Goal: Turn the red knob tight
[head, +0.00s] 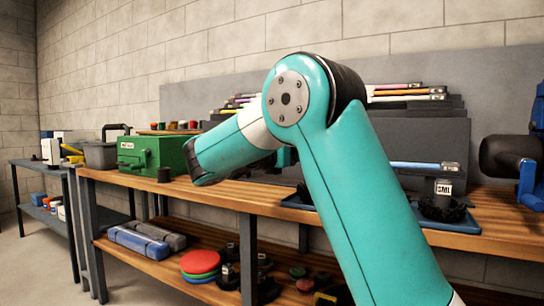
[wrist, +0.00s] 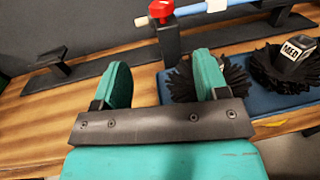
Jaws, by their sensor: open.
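The red knob (wrist: 160,9) shows at the top edge of the wrist view, on top of a black upright post (wrist: 168,42). A pale blue and white rod (wrist: 215,6) runs right from beside it. My gripper (wrist: 161,70) is open, with its two teal fingers apart and nothing between them. The knob lies beyond the fingertips, clear of both fingers. In the head view my arm hides the knob, and I cannot make out the gripper there. How tight the knob is cannot be seen.
A blue tray (wrist: 260,100) with black bristle brushes (wrist: 270,66) and a block marked MED (wrist: 297,46) lies at right, close to the right finger. A low black stand (wrist: 60,68) is at left. A green box (head: 150,152) sits on the wooden bench (head: 225,195).

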